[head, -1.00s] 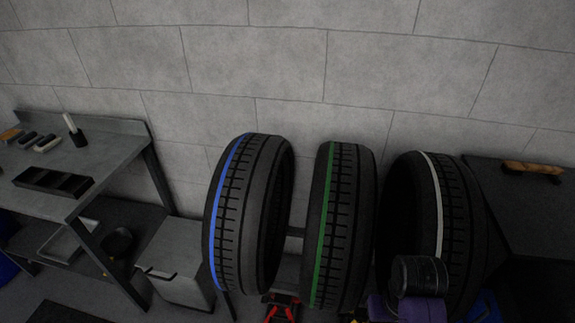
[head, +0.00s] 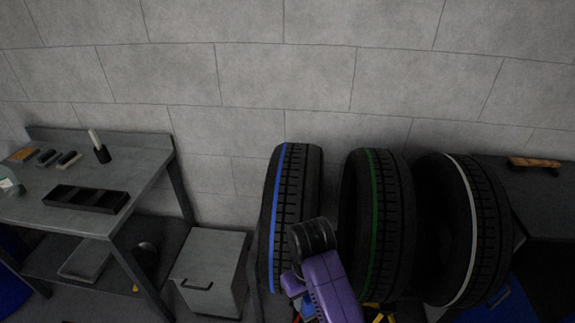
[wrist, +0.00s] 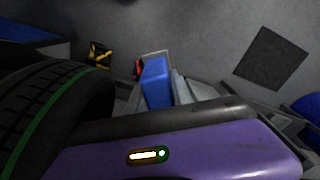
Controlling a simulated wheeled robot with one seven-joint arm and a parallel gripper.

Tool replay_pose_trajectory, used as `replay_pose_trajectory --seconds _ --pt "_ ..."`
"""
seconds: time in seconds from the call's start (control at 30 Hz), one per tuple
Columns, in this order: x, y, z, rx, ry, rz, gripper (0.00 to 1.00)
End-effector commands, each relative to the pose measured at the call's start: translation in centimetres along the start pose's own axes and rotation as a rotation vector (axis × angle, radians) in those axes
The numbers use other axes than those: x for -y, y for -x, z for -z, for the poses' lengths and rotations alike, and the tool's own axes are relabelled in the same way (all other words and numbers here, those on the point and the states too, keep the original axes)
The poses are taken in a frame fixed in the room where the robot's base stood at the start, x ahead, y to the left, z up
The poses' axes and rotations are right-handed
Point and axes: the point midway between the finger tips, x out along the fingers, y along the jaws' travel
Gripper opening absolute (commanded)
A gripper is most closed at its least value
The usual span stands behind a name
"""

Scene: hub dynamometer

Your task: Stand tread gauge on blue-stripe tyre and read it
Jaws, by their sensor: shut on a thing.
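The blue-stripe tyre (head: 290,190) stands upright at the left of three tyres in the head view, its tread facing me. My purple arm (head: 330,290), with its black joint, covers its lower right part. The purple housing also fills the bottom of the wrist view (wrist: 215,148).
The green-stripe tyre (head: 376,220) stands close right of the blue-stripe one and looms left in the wrist view (wrist: 45,110). The white-stripe tyre (head: 470,230) is further right. A workbench (head: 150,155) with a black tray (head: 85,199) and a grey cabinet (head: 210,270) stand left.

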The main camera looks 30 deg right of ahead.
Motion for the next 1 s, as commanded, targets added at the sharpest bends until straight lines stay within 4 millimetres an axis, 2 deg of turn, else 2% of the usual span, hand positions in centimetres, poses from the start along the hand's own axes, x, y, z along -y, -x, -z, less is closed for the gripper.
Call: replay_pose_trajectory --seconds 0.03,0.13,0.4,0.67,0.77,1.0 --pt "-0.1 2.6 0.7 -0.003 -0.002 0.004 0.00" --pt "-0.5 4.2 1.6 -0.003 -0.005 0.004 0.00" --pt "-0.6 5.1 2.5 -0.001 -0.010 0.005 0.00" --pt "-0.8 5.8 1.8 -0.003 -0.080 0.005 0.00" --pt "-2.0 7.1 1.2 -0.005 -0.186 0.008 0.00" --pt "-6.6 12.2 -1.1 -0.004 -0.587 0.007 0.00"
